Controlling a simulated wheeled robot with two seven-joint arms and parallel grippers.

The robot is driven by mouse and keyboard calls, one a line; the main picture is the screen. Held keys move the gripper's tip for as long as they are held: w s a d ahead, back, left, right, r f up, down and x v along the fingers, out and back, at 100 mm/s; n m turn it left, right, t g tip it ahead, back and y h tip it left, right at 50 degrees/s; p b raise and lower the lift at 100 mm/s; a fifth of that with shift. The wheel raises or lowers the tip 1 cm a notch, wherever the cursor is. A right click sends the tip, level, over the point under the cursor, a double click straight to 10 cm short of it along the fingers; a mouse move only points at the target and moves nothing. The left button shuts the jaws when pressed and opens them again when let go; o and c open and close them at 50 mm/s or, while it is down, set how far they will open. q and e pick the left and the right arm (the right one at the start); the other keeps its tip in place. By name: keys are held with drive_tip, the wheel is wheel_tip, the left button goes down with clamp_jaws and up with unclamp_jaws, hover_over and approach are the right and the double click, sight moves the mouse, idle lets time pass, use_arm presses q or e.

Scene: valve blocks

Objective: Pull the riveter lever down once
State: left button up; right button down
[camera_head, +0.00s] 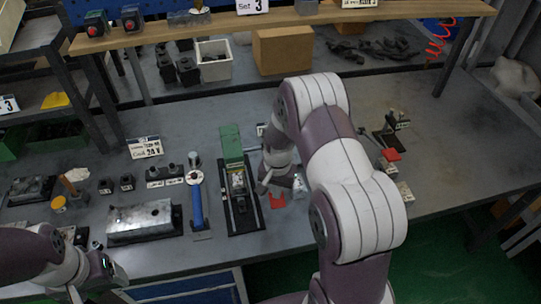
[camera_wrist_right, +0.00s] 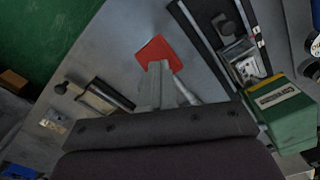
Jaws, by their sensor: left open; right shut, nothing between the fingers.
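A green-topped press-like device (camera_head: 231,145) on a long black base stands at mid-table. It looks like the riveter, but I cannot be sure. Its labelled green block (camera_wrist_right: 278,110) shows at right in the right wrist view. My right gripper (camera_head: 268,182) is just right of it, low over the table. In the wrist view its shut, empty fingers (camera_wrist_right: 154,88) overlap the edge of a red pad (camera_wrist_right: 158,52); contact is unclear. A thin pale rod (camera_wrist_right: 186,92), possibly the lever, shows beside the fingers. My left gripper (camera_head: 98,284) is open and empty at the lower left.
A blue-handled tool (camera_head: 197,208) and a metal block (camera_head: 140,220) stand left of the green device. A wooden shelf (camera_head: 280,26) crosses the back.

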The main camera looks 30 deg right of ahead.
use_arm(q)
wheel_tip(320, 180, up, 11)
drive_tip(key=p, duration=1)
use_arm(e)
wheel_tip(320, 180, up, 14)
drive_tip(key=shift+w+f, duration=0.15)
drive_tip(key=shift+f, duration=0.05)
use_arm(q)
drive_tip(key=shift+w, duration=0.1)
wheel_tip(320, 180, down, 11)
drive_tip(key=b, duration=1)
drive_tip(key=shift+b, duration=0.35)
use_arm(e)
drive_tip(key=s+a+n+t, duration=0.1)
drive_tip(key=s+a+n, duration=0.7)
drive_tip(key=s, duration=0.5)
drive_tip(key=shift+s+r+n, duration=0.25)
drive_tip(key=shift+r+n, duration=0.15)
use_arm(q)
drive_tip(key=shift+r, duration=0.1)
use_arm(e)
drive_tip(key=shift+s+a, duration=0.1)
drive_tip(key=shift+s, duration=0.05)
